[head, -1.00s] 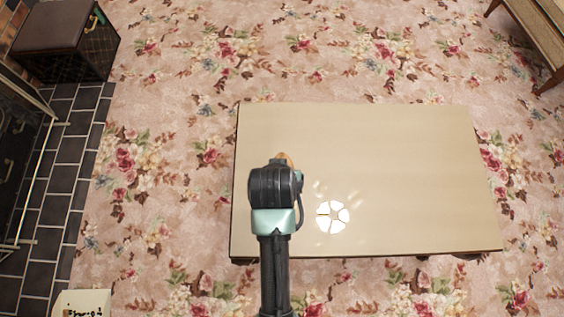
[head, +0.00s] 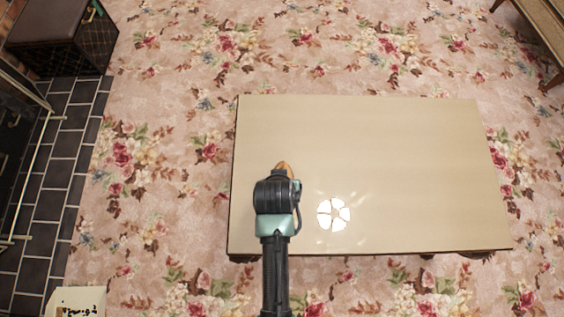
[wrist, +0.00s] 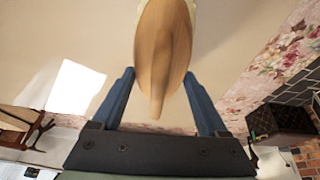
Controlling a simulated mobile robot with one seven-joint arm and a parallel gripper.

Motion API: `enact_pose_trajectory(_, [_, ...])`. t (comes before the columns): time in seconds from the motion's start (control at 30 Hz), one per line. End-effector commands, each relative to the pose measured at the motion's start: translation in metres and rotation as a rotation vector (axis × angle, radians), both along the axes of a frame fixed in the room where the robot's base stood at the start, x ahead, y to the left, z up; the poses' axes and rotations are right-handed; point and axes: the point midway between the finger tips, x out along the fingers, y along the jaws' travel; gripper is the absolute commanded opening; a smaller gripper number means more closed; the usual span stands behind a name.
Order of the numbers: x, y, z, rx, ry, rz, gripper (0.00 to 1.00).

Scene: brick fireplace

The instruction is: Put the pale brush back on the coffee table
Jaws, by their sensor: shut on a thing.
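The coffee table (head: 400,150) has a bare, shiny beige top with a bright light reflection on it. My gripper (head: 279,178) is over the left part of the table, largely hidden behind my wrist in the head view. In the wrist view my gripper (wrist: 158,82) has its two blue fingers on either side of the brush (wrist: 165,45) and is shut on it. The brush shows a smooth wooden back and handle and a pale edge at the top. In the head view only an orange-brown tip of the brush (head: 284,167) shows. Whether it touches the tabletop is hidden.
Floral carpet (head: 165,150) surrounds the table. Dark hearth tiles (head: 50,170) and a dark checked stool (head: 65,40) lie at the left. A wooden-legged seat (head: 540,35) stands at the top right. The tabletop right of my gripper is free.

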Motion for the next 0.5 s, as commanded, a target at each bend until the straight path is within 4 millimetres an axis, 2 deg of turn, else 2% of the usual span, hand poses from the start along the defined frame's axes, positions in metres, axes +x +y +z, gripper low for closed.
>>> enact_pose_trajectory(0.07, [0.0004,0.0,-0.0023,0.0,-0.001,0.0,0.16])
enact_pose_trajectory(0.1, [0.0002,0.0,-0.0026,0.0,-0.001,0.0,0.8])
enact_pose_trajectory(0.2, [0.0002,0.0,-0.0023,0.0,0.0,0.0,0.98])
enact_pose_trajectory(0.5, [0.0001,-0.0001,0.0006,0.0,0.0,0.0,1.0])
